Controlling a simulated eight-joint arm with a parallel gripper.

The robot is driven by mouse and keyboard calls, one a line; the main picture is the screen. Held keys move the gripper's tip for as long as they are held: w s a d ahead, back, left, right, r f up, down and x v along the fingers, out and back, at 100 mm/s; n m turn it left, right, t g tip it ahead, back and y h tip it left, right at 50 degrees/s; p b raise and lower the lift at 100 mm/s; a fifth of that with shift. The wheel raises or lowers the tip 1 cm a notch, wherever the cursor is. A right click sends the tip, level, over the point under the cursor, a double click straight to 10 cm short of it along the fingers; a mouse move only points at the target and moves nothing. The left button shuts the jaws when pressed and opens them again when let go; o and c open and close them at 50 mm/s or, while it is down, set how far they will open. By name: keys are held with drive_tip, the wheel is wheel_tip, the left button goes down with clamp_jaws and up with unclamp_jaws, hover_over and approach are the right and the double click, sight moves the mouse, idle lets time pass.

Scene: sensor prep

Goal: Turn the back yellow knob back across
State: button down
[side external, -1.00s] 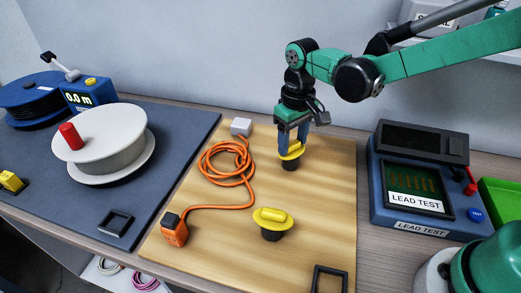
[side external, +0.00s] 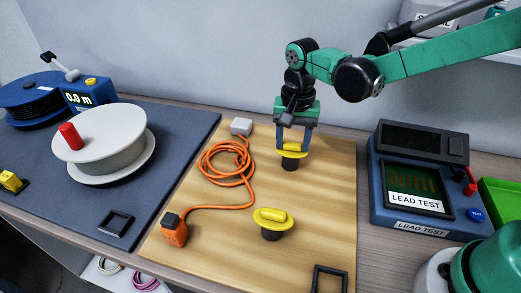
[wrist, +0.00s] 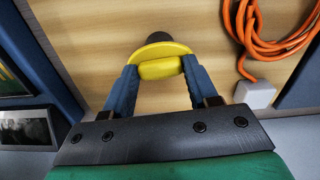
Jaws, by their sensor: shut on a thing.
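The back yellow knob (side external: 292,148) stands on a dark post at the back of the wooden board (side external: 325,200). My gripper (side external: 293,144) points down at it, with its two blue fingers shut on the raised yellow grip bar. In the wrist view the yellow knob (wrist: 161,62) sits between the fingertips of my gripper (wrist: 160,76), and the bar runs across from finger to finger. A second yellow knob (side external: 271,217) stands at the front of the board, clear of my gripper.
An orange cable (side external: 222,165) lies coiled left of the knobs, ending at an orange box (side external: 174,229) and a grey block (side external: 241,126). A blue LEAD TEST meter (side external: 420,180) stands to the right. A white reel (side external: 112,135) stands on the dark mat at left.

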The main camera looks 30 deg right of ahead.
sight(293, 144)
drive_tip(key=shift+m, duration=0.6)
drive_tip(key=shift+c, duration=1.2)
unclamp_jaws()
drive_tip(key=shift+r, duration=2.8)
drive_tip(key=s+d+r+n+t, duration=0.2)
drive_tip(key=s+d+n+t, duration=0.4)
drive_tip(key=s+n, duration=0.3)
drive_tip(key=shift+s+d+t, duration=0.35)
drive_tip(key=shift+s+t, duration=0.15)
drive_tip(key=shift+t, duration=0.1)
